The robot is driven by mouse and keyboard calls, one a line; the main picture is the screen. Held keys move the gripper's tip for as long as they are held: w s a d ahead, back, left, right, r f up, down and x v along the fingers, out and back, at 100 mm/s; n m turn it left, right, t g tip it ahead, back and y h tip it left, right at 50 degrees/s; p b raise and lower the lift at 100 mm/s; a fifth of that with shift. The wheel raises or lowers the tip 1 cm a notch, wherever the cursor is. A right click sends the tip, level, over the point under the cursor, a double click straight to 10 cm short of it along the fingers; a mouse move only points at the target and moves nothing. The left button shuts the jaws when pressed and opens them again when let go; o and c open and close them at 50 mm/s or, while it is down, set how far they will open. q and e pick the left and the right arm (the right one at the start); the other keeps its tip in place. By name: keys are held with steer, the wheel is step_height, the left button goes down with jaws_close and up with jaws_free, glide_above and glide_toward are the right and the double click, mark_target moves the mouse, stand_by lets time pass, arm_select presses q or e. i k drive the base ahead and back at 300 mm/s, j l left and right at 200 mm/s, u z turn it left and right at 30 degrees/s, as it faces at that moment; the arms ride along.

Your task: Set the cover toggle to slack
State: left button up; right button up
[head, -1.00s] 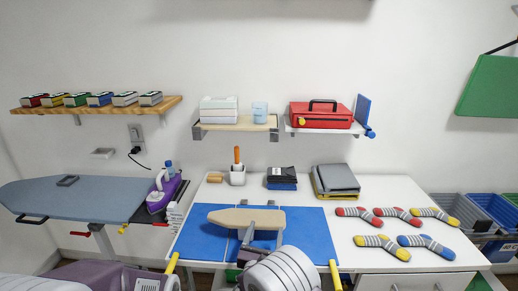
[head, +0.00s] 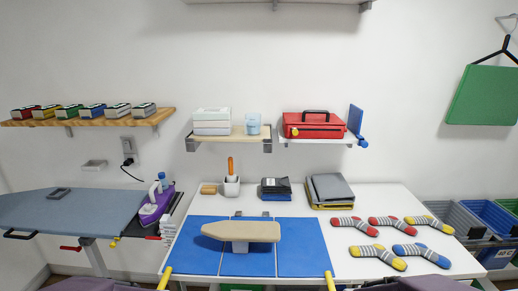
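The ironing board (head: 85,211) with a grey-blue cover stands at the left. A small dark rectangular piece (head: 60,193) lies on its top. Under its edge are a black handle (head: 19,235), a red lever (head: 70,248) and a small yellow-tipped piece (head: 114,242). I cannot tell which of these, if any, is the cover toggle, or its setting. A small beige sleeve board (head: 240,231) stands on the blue mat (head: 303,246). Neither gripper shows; only purple parts of my arms show at the bottom edge.
A purple iron (head: 153,203) stands at the ironing board's right end, its cord running to a wall socket (head: 128,161). Shelves line the wall. Blue bins (head: 490,213) stand at right.

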mark_target(112, 245)
steer(key=u, duration=1.5)
